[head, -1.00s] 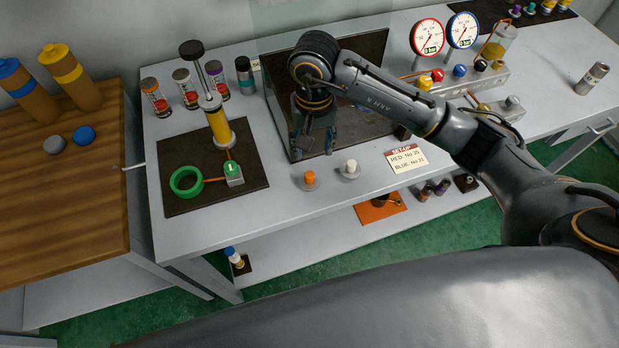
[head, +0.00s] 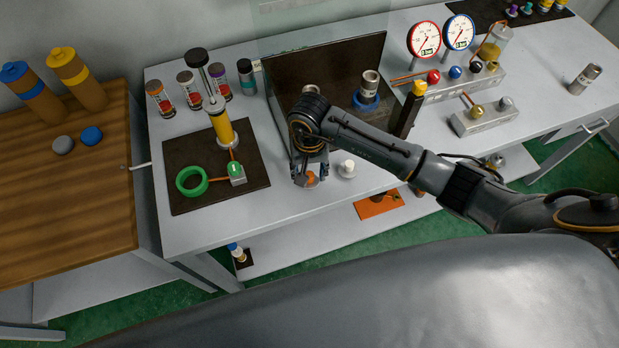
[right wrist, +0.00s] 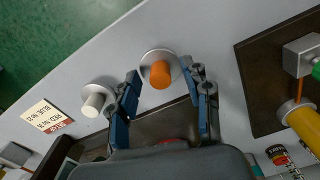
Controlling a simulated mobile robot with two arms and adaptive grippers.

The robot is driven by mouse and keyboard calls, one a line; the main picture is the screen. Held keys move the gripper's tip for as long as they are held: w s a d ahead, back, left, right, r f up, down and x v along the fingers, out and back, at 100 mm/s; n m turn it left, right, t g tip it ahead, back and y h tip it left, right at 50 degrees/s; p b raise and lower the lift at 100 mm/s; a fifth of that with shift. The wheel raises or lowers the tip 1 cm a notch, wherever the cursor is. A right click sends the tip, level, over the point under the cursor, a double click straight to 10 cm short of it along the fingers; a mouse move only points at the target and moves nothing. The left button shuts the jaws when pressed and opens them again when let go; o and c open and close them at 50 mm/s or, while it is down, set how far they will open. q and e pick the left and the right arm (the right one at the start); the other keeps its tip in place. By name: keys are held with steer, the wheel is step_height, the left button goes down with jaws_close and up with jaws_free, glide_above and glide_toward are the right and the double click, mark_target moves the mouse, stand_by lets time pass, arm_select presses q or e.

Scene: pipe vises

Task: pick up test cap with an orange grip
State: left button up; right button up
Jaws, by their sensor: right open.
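The test cap with the orange grip (head: 309,179) stands on the white bench near its front edge, partly hidden by my right gripper. It shows clearly in the right wrist view (right wrist: 160,73), an orange knob on a round grey base. My right gripper (head: 310,178) is open above it and points down. In the right wrist view the fingers (right wrist: 163,82) lie on either side of the cap with gaps, and nothing is held. A similar cap with a white grip (head: 347,168) stands just to the right. My left gripper is not in view.
A dark mat (head: 255,160) with a hand pump and green ring (head: 191,181) lies to the left. Behind is a dark tray with a clear screen and a cylinder in a blue ring (head: 366,101). Gauges and valves stand right. A setup card (right wrist: 44,117) lies beyond the white-grip cap.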

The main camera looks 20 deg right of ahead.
jaws_close()
steer(key=shift+r, duration=0.15)
